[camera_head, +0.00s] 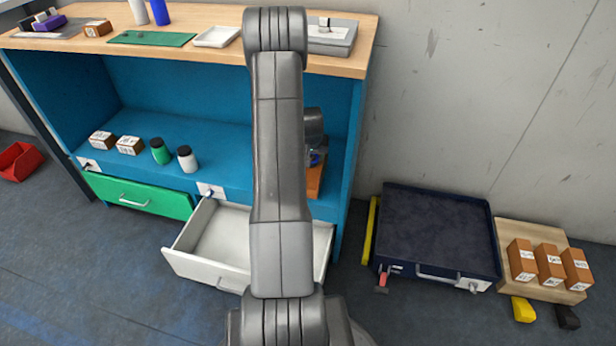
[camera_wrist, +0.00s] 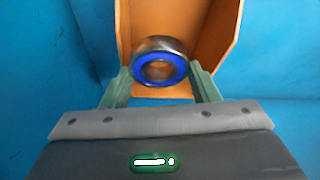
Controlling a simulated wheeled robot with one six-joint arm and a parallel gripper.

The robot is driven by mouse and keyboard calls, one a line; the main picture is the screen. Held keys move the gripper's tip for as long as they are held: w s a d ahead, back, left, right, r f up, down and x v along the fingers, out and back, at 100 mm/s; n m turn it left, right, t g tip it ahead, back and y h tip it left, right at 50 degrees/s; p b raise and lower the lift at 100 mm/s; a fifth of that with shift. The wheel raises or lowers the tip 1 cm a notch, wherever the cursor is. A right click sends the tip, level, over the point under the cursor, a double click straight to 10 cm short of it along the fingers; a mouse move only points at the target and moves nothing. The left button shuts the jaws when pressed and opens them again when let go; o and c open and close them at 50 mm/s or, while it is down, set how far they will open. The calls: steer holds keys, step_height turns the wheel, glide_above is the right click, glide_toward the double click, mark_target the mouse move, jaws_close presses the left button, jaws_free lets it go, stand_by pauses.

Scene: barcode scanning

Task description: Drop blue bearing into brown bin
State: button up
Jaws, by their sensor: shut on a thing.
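The blue bearing (camera_wrist: 143,69), a metal ring with a blue inner face, is held between the green fingertips of my gripper (camera_wrist: 160,78) in the wrist view. My gripper is shut on it. The brown bin (camera_wrist: 195,20) lies behind the bearing in that view, with its open inside and right wall showing. The bearing appears in front of the bin's opening; I cannot tell its exact height or depth there. In the head view the brown bin (camera_head: 315,182) shows only partly on the blue shelf, mostly hidden behind my arm.
The blue shelf (camera_head: 225,170) holds two small boxes, a green bottle (camera_head: 160,151) and a white bottle (camera_head: 187,158) left of my arm. An open white drawer (camera_head: 205,245) juts out below. A dark tray cart (camera_head: 435,230) stands on the floor at right.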

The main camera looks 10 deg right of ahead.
steer(key=o, duration=1.2)
steer(key=shift+f, duration=0.1)
steer(key=d+p+v, duration=0.1)
steer(key=p+v, duration=0.1)
steer(key=v, duration=1)
steer(key=shift+a+p, duration=0.35)
steer(key=shift+a, duration=0.1)
steer(key=b+x, duration=0.2)
steer(key=x, duration=0.9)
steer(key=shift+f+b, duration=0.35)
steer(key=shift+b, duration=0.05)
step_height(320, 180, up, 4)
steer(key=shift+w+f+p, duration=0.1)
steer(key=shift+w+p, duration=0.05)
steer(key=shift+p, duration=1)
steer(key=shift+r, duration=0.65)
